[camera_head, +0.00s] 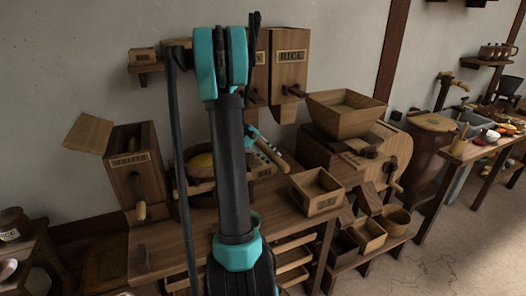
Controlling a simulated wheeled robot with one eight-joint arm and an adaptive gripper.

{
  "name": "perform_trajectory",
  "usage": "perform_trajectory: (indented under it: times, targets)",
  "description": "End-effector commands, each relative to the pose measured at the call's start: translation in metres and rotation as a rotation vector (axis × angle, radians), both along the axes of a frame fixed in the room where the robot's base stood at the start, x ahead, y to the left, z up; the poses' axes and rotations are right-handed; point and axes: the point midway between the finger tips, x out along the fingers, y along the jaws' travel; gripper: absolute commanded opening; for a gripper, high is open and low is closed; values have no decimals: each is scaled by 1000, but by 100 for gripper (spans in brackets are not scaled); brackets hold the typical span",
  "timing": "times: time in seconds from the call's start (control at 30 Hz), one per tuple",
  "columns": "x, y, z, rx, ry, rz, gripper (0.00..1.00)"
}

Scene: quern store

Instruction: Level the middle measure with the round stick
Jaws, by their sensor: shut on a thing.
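My gripper (262,148) is partly hidden behind my own arm, above the back of the wooden bench (165,243). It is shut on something. A thin brown stick-like piece (277,160) shows at its right side and is probably the round stick, but it is too small to be sure. A container with yellow contents (202,162) shows just left of my arm at the back of the bench. A small labelled wooden front (264,172) shows just right of my arm. I cannot tell which is the middle measure; my arm covers the space between them.
An open square wooden box (317,191) stands at the bench's right end. A wooden bin with a raised lid (137,175) stands at the left. A mill with a square hopper (346,108) is behind right, with small boxes (366,235) below. The bench's front left is clear.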

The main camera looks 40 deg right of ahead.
Motion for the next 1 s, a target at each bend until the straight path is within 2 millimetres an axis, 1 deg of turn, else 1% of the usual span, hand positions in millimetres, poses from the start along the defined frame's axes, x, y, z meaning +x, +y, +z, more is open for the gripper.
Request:
perform_trajectory:
  times: [0.27,1.0]
  targets:
    - [0,0,-9,-2,0,0,0]
    - [0,0,-56,-1,0,0,0]
